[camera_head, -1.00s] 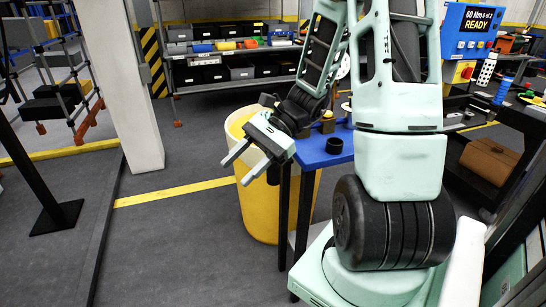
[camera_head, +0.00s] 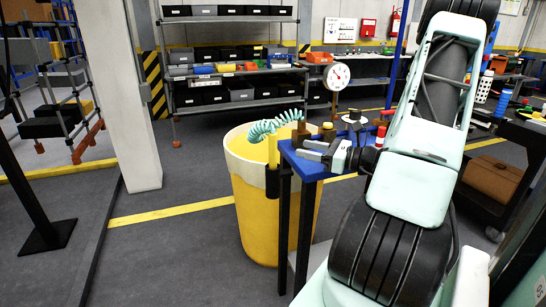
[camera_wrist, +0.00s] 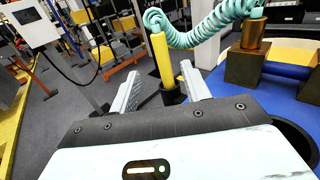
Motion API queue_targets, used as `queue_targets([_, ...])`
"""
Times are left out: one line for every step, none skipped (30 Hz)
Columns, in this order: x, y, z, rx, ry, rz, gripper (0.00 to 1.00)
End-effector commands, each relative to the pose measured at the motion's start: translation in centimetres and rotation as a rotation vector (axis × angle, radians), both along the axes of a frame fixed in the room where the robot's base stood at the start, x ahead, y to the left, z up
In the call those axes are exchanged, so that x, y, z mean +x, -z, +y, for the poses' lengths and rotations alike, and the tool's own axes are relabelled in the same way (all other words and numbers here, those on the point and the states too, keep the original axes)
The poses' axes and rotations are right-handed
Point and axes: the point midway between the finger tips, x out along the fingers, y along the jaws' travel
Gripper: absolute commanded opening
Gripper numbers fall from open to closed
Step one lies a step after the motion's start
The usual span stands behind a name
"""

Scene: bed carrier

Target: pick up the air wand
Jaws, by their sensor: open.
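The air wand is a yellow tube (camera_wrist: 162,58) with a teal coiled hose (camera_wrist: 205,22) at its top. It stands upright in a black holder (camera_wrist: 172,95) at the blue table's edge. In the head view the wand (camera_head: 272,152) shows against the yellow bin, with its coil (camera_head: 275,126) running right to a brass fitting. My gripper (camera_wrist: 160,82) is open and empty. Its two fingers point toward the wand, which shows between the fingertips in the wrist view. In the head view my gripper (camera_head: 308,150) is low over the table, right of the wand.
The blue table (camera_head: 308,170) carries fittings, a brass block (camera_wrist: 244,65) and a round gauge (camera_head: 337,76). A large yellow bin (camera_head: 256,225) stands just beyond the wand. Shelving with boxes (camera_head: 235,80) is behind.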

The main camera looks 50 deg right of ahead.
Motion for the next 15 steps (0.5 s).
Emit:
queue_targets([1.1,-0.1,0.4,0.001,-0.005,-0.001,0.47])
queue_targets([1.8,-0.1,0.5,0.001,-0.005,0.0,0.47])
queue_targets([2.5,-0.1,0.7,0.0,-0.006,-0.001,0.47])
queue_targets([3.1,-0.1,0.8,0.0,-0.005,-0.001,0.47])
queue_targets([3.6,-0.1,1.0,0.0,-0.005,0.0,0.47])
queue_targets([4.2,0.0,1.1,0.0,-0.004,0.0,0.47])
queue_targets([4.6,0.0,1.2,0.0,-0.004,0.0,0.47])
queue_targets([5.0,0.0,1.3,0.0,-0.004,0.0,0.47])
queue_targets([5.3,0.0,1.3,0.0,-0.003,0.0,0.47])
queue_targets([5.6,0.0,1.4,-0.001,-0.003,0.001,0.47])
queue_targets([5.7,0.0,1.4,-0.001,-0.003,0.001,0.47])
queue_targets([5.9,0.0,1.4,-0.001,-0.002,0.002,0.47])
queue_targets([6.0,0.0,1.5,-0.001,-0.002,0.001,0.47])
queue_targets([6.2,0.0,1.5,0.0,-0.002,0.001,0.47])
queue_targets([6.6,0.0,1.6,0.0,-0.002,0.0,0.47])
